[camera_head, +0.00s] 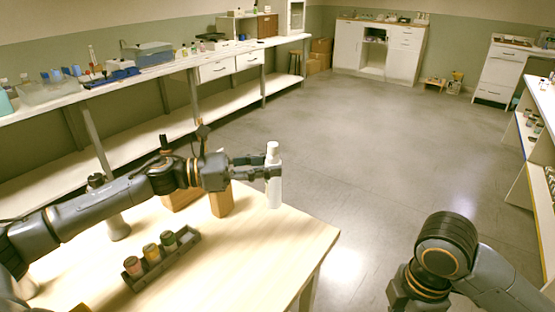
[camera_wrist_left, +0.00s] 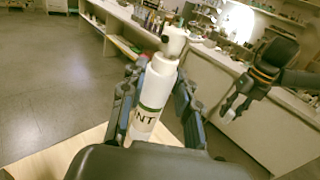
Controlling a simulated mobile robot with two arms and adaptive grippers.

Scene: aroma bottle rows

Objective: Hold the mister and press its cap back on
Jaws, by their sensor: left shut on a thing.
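The mister is a white bottle (camera_head: 274,186) with a white spray top, held upright near the far edge of the table (camera_head: 295,245). My left gripper (camera_head: 268,171) is shut around its upper body. I cannot tell whether its base touches the table.
A dark rack (camera_head: 165,262) with several small coloured-lid bottles lies on the table. A wooden block (camera_head: 221,200) stands left of the mister. A long cluttered bench (camera_head: 150,72) runs along the wall. Open floor (camera_head: 350,150) lies beyond the table.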

